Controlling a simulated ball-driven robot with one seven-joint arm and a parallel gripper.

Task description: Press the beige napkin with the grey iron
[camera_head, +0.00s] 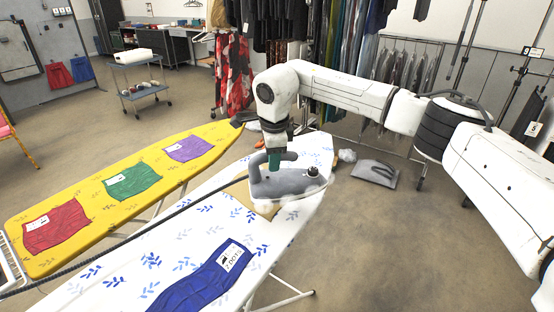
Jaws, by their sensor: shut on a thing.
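The grey iron (284,184) is at the far part of the white ironing board (130,268) with blue leaf prints. My gripper (274,158) is shut on the iron's handle from above. The beige napkin (240,192) is under the iron, and only its left and front edges show beside the soleplate. Pale steam-like puffs show around the iron's base. I cannot tell whether the soleplate touches the napkin.
A blue cloth (200,285) with a white label lies nearer on the same board. A dark cord runs from the iron to the lower left. A yellow board (75,232) with red, green and purple cloths stands to the left. Clothes racks stand behind.

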